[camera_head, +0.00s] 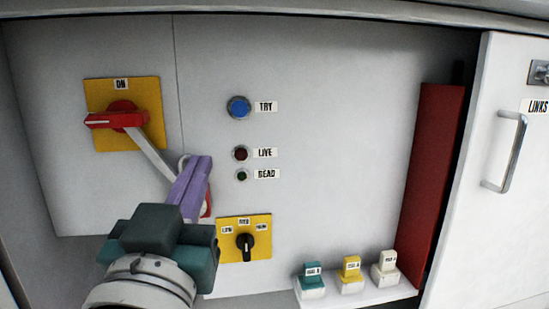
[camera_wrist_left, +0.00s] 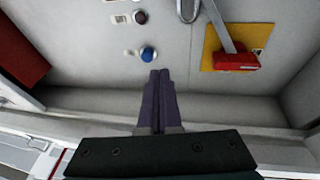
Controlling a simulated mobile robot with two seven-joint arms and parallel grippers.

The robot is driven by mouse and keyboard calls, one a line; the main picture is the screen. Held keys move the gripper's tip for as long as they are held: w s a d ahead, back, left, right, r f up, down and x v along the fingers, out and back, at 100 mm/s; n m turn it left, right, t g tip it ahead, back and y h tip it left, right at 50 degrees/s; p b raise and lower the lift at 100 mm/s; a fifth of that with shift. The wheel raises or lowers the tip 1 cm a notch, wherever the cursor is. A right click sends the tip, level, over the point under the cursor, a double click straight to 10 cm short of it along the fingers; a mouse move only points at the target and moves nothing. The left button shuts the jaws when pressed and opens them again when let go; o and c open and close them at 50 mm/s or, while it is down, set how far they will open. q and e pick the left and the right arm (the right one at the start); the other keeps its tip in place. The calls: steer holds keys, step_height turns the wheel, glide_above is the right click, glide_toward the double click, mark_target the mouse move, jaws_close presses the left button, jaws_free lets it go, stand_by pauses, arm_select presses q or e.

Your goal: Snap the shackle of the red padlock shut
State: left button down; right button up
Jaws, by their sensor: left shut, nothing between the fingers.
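The red padlock (camera_head: 208,204) hangs on the panel, mostly hidden behind my left gripper's fingers; only a strip of its red body shows. Its grey shackle (camera_head: 183,160) shows as a curved top beside the fingers, and as a metal loop at the top edge of the left wrist view (camera_wrist_left: 188,10). I cannot tell whether the shackle is seated in the body. My left gripper (camera_head: 200,162) has its purple fingers shut and empty, in front of the padlock. In the left wrist view the fingertips (camera_wrist_left: 160,73) point at the panel. My right gripper is not in view.
A red handle (camera_head: 116,119) on a yellow plate marked ON has a grey bar (camera_head: 155,160) running down toward the shackle. A blue TRY button (camera_head: 238,107), two lamps and a black selector (camera_head: 245,242) are nearby. Several coloured tagged blocks stand on a shelf (camera_head: 335,298) lower right.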

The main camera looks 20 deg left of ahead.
arm_select(q)
steer(key=s+a+n+g+y, duration=0.1)
steer(key=a+n+y, duration=0.1)
steer(key=y, duration=0.1)
step_height(320, 180, up, 3)
steer(key=y+b, duration=0.1)
steer(key=b, duration=0.2)
glide_above(188, 159)
steer(key=s, duration=0.2)
steer(key=shift+d+n+g, duration=0.3)
steer(key=shift+d, duration=0.15)
steer(key=f+b, duration=0.3)
steer(key=shift+w+a, duration=0.15)
steer(key=shift+w, duration=0.1)
steer(key=shift+s+f+b, duration=0.15)
steer(key=shift+f+b, duration=0.2)
steer(key=shift+b, duration=0.25)
steer(key=shift+r, duration=0.1)
